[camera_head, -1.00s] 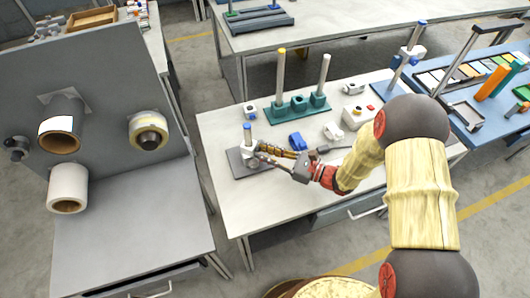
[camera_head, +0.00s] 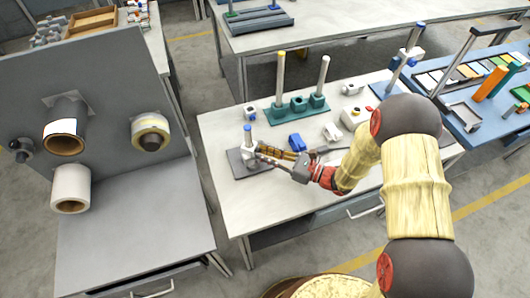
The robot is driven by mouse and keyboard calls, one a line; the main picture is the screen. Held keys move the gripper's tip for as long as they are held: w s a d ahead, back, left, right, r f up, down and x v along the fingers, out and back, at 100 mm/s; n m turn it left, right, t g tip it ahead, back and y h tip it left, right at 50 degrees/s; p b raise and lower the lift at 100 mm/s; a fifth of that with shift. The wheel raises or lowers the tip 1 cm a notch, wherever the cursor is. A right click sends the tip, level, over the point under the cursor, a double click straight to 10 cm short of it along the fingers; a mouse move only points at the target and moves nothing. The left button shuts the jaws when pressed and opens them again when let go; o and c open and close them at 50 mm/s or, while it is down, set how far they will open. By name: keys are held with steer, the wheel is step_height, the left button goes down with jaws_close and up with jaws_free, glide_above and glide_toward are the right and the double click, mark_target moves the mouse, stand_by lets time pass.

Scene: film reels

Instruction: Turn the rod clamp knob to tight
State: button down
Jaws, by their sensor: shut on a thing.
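The rod clamp (camera_head: 248,143) is a small pale block on a short blue-topped rod (camera_head: 247,129). The rod stands upright on a dark grey base plate (camera_head: 240,168) at the left of the white table. My gripper (camera_head: 262,157) reaches in from the right, with its fingertips at the right side of the clamp. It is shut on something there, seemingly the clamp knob. The knob is hidden by the fingers and too small to make out, so its setting cannot be told.
A teal base (camera_head: 297,108) with two tall rods stands behind. A blue block (camera_head: 297,142) and white clamp pieces (camera_head: 332,132) lie close to my gripper. The table front (camera_head: 280,205) is clear. A grey panel (camera_head: 100,100) with rolls stands at left.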

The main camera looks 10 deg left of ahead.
steer(key=c, duration=1.7)
jaws_free()
steer(key=shift+o, duration=0.2)
steer(key=v, duration=1.2)
